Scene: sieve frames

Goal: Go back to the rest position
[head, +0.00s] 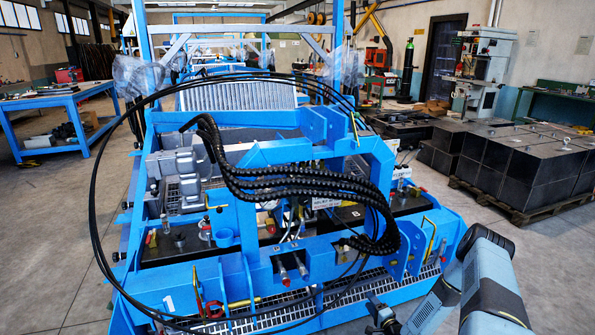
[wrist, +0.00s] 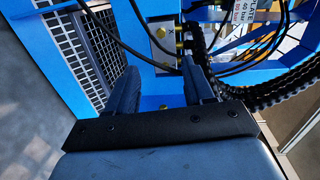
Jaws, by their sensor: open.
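My gripper (wrist: 160,82) shows in the wrist view with its two dark fingers apart and nothing between them. Behind the fingers lie blue frame bars, a black cable chain and thin black hoses. In the head view my gripper (head: 381,318) is at the bottom edge, right of centre, partly cut off. It is in front of the blue machine frame (head: 230,285). Whether it touches the frame cannot be told.
Black hoses (head: 92,190) loop out wide on the left of the frame, and a black cable chain (head: 300,185) crosses it. A blue workbench (head: 75,125) stands at the left. Dark blocks on a pallet (head: 520,170) stand at the right. The floor (head: 45,235) at left is clear.

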